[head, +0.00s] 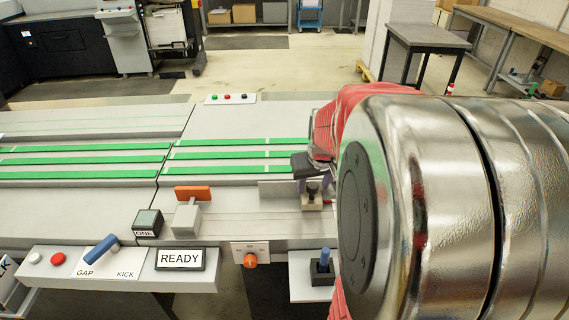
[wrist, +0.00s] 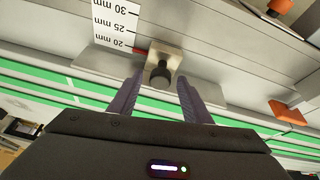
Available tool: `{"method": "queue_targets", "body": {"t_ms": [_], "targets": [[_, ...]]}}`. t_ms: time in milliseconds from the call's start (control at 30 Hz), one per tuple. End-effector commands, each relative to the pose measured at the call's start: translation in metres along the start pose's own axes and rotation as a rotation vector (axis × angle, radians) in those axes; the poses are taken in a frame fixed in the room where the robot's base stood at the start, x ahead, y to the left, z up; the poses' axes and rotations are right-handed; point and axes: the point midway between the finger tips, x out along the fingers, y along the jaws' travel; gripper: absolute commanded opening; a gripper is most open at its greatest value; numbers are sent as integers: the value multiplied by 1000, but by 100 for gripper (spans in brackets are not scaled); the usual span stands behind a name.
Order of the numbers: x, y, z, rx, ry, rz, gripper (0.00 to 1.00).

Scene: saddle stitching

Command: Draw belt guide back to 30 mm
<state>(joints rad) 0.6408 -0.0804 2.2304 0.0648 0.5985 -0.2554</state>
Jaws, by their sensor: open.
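The belt guide is a small metal block (head: 312,204) with a black knob (head: 313,187) on top and a thin grey plate (head: 276,190) beside the green belts. In the wrist view the block (wrist: 174,56) and black knob (wrist: 160,74) lie between my fingers. A red pointer (wrist: 140,51) on the block sits close to the 20 mm mark of the white scale (wrist: 117,20), slightly on the side away from 25. My gripper (wrist: 160,82) is open, its dark fingers on either side of the knob. Contact with the knob cannot be told.
Green belts (head: 235,155) run along the grey bed. An orange paddle (head: 192,193) on a grey block stands left of the guide. In front are a READY sign (head: 180,259), a blue lever (head: 101,249), an orange knob (head: 250,261) and a blue-handled piece (head: 324,262).

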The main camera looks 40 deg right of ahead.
Motion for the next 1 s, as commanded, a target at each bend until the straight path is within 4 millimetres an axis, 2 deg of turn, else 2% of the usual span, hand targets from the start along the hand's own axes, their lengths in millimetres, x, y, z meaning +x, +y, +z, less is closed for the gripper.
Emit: {"method": "queue_targets", "body": {"t_ms": [67, 667, 1000], "targets": [[0, 0, 0, 0, 0, 0, 42], [0, 1, 0, 1, 0, 1, 0], [-1, 1, 1, 1, 0, 2, 0]]}}
